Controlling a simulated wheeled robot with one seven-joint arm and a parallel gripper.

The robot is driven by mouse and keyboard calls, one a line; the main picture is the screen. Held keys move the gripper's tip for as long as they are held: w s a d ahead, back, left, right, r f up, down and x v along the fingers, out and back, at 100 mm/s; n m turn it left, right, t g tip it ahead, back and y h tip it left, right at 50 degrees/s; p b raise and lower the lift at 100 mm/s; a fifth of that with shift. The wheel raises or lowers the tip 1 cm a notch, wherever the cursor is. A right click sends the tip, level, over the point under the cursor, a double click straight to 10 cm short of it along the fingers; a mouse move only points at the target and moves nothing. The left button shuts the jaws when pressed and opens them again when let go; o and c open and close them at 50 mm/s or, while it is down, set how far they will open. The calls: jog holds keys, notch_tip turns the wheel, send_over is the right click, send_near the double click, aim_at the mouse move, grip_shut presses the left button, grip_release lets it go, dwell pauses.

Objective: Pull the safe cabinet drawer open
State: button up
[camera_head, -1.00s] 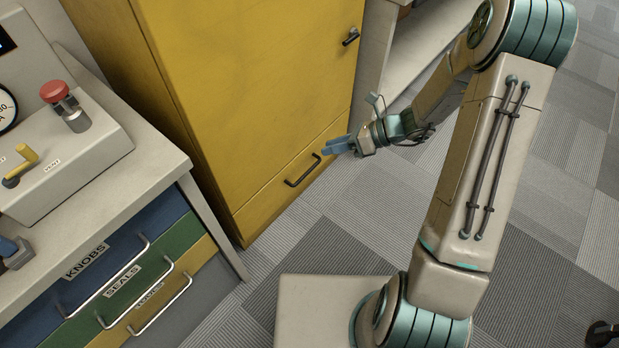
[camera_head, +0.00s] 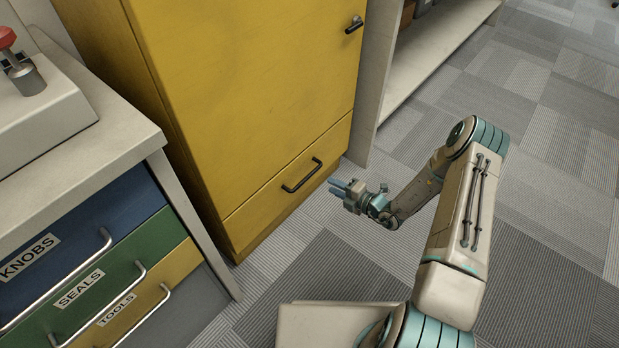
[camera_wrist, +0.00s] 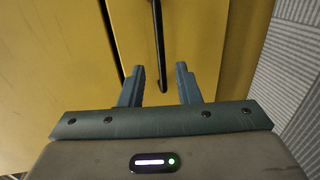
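The yellow safe cabinet (camera_head: 250,75) stands at the left middle of the head view, with a closed door above and a drawer (camera_head: 265,208) at its bottom. The drawer is shut. Its black bar handle (camera_head: 301,175) also shows in the wrist view (camera_wrist: 158,45). My gripper (camera_head: 335,186) is just right of the handle in the head view. In the wrist view its two blue fingers (camera_wrist: 160,80) are apart, with the handle's near end in line with the gap between them. The gripper is open and empty; I cannot tell if it touches the handle.
A workbench with labelled drawers, KNOBS, SEALS and TOOLS (camera_head: 117,310), stands left of the cabinet. A pale shelf unit (camera_head: 378,80) stands right of it. Carpeted floor (camera_head: 330,240) in front of the cabinet is clear apart from my own body.

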aim_at(310, 174)
jog(key=shift+b+x, duration=1.8)
jog(key=shift+x, duration=3.75)
jog(key=shift+r, duration=0.1)
grip_shut()
